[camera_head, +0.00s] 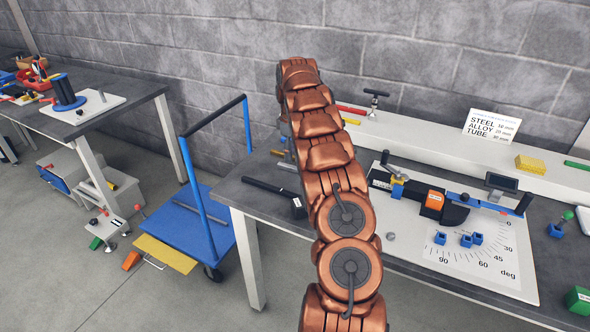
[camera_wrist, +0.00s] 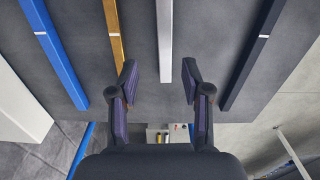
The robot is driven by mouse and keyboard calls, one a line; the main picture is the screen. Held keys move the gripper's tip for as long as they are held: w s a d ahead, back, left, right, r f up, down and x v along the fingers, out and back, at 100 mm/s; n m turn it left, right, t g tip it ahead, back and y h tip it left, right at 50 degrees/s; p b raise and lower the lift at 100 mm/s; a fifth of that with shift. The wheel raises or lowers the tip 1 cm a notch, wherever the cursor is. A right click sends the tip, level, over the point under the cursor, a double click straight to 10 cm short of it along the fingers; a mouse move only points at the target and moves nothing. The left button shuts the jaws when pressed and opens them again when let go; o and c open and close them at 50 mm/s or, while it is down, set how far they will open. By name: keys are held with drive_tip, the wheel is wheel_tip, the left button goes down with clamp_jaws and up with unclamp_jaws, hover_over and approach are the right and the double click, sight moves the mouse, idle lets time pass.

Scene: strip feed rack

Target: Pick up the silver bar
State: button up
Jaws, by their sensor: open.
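The silver bar (camera_wrist: 164,40) lies on the dark grey table top in the wrist view, running from the top edge down to an end between my fingertips. My gripper (camera_wrist: 160,74) is open and empty, with one finger on each side of the bar's near end. The bar sits slightly nearer the right finger. I cannot tell how high the fingers are above it.
A gold bar (camera_wrist: 114,30) lies close by my left fingertip, with a blue bar (camera_wrist: 54,50) farther left. A dark bar (camera_wrist: 250,55) lies to the right. In the head view, a white bending plate (camera_head: 420,255) and a blue trolley (camera_head: 195,220) flank my arm.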

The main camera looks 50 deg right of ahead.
sight(290, 166)
drive_tip(key=f+p, duration=0.1)
drive_tip(key=f, duration=0.2)
drive_tip(key=shift+w+a+f+p, duration=0.15)
drive_tip(key=shift+a+f+p, duration=0.15)
drive_tip(key=shift+a+p, duration=0.1)
drive_tip(key=shift+f, duration=0.55)
clamp_jaws()
